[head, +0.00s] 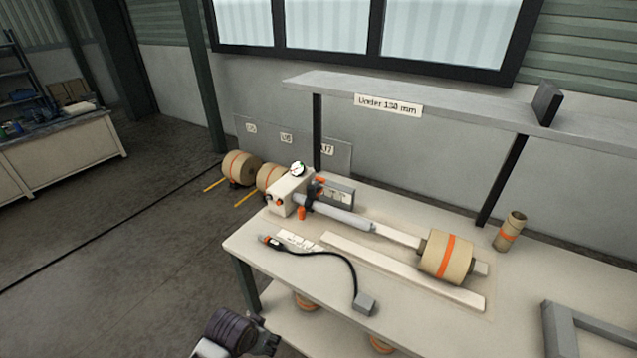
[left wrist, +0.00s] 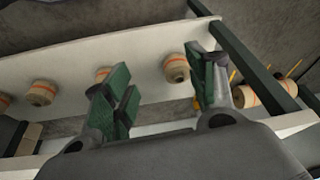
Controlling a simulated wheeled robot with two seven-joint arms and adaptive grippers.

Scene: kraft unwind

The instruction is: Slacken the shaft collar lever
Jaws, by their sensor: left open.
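A light grey shaft (head: 345,217) runs from a white box-shaped unit (head: 287,197) on the bench. A dark collar (head: 310,197) sits around the shaft beside the unit, with an orange part (head: 301,213) hanging below it that looks like its lever. Whether the lever is tight or slack I cannot tell. My left gripper (head: 266,341) is low at the bottom of the head view, in front of the bench and well apart from the collar. In the left wrist view its green-padded fingers (left wrist: 162,92) are spread with nothing held between them. The collar is not seen there.
The bench (head: 262,252) carries a paper roll (head: 447,256) at the shaft's far end, a cabled pendant (head: 272,242), a small upright roll (head: 509,232) and a grey frame (head: 560,330). A raised shelf (head: 440,106) spans the back. Several rolls lie on the lower shelf (left wrist: 140,62).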

